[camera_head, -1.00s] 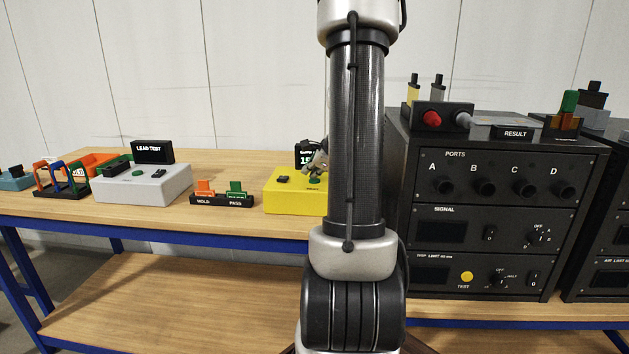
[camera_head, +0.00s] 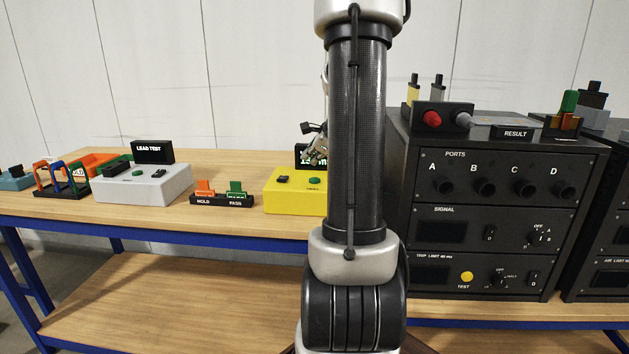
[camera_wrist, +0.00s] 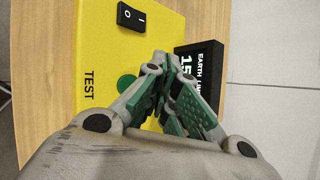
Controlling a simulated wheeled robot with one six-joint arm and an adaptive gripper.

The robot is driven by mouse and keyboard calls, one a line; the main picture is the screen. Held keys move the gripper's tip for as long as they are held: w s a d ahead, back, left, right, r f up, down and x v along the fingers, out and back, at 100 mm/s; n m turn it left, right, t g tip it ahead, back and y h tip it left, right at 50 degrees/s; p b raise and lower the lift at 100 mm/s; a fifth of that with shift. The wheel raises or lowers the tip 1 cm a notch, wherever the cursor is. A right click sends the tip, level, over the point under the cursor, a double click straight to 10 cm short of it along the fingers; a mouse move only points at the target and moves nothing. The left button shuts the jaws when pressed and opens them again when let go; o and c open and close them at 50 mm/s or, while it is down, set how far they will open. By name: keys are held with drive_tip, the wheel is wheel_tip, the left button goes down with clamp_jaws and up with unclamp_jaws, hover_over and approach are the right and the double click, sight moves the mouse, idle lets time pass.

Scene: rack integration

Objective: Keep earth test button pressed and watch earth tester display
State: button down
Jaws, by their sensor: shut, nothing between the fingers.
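The earth tester is a yellow box (camera_head: 290,203) on the bench. Its green test button (camera_head: 314,181) also shows in the wrist view (camera_wrist: 126,84), partly covered by my gripper, beside the TEST label. My gripper (camera_head: 314,160) is shut and empty, just above the button with a small gap. In the wrist view its closed fingers (camera_wrist: 160,85) lie between the button and the display. The black display (camera_wrist: 199,70) reads "EARTH LIM…" with a number starting 15, the rest cut off by my gripper. In the head view the display (camera_head: 301,152) is mostly hidden.
A black rocker switch (camera_wrist: 131,17) sits on the yellow box. A dark rack unit (camera_head: 490,215) stands close on the right, behind my arm.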

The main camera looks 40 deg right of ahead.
drive_tip(key=shift+r, duration=0.95)
drive_tip(key=shift+s+a+f+n, duration=0.2)
drive_tip(key=shift+a+n, duration=0.15)
drive_tip(key=shift+n, duration=0.65)
drive_tip(key=s+a+f+n+g+y, duration=0.3)
drive_tip(key=s+a+n+g, duration=0.1)
drive_tip(key=s+a+n, duration=0.7)
drive_tip(key=s+a+r+n+h, duration=0.1)
drive_tip(key=s+a+r+n, duration=0.2)
drive_tip(key=s+a+n, duration=0.2)
drive_tip(key=s+a+r+n+g, duration=0.1)
drive_tip(key=s+a+r+n, duration=0.2)
drive_tip(key=s+a+n, duration=0.3)
drive_tip(key=a+n, duration=0.3)
drive_tip(key=n, duration=0.1)
drive_tip(key=shift+r+n+h, duration=0.2)
drive_tip(key=shift+n+h, duration=0.1)
drive_tip(key=shift+h, duration=0.1)
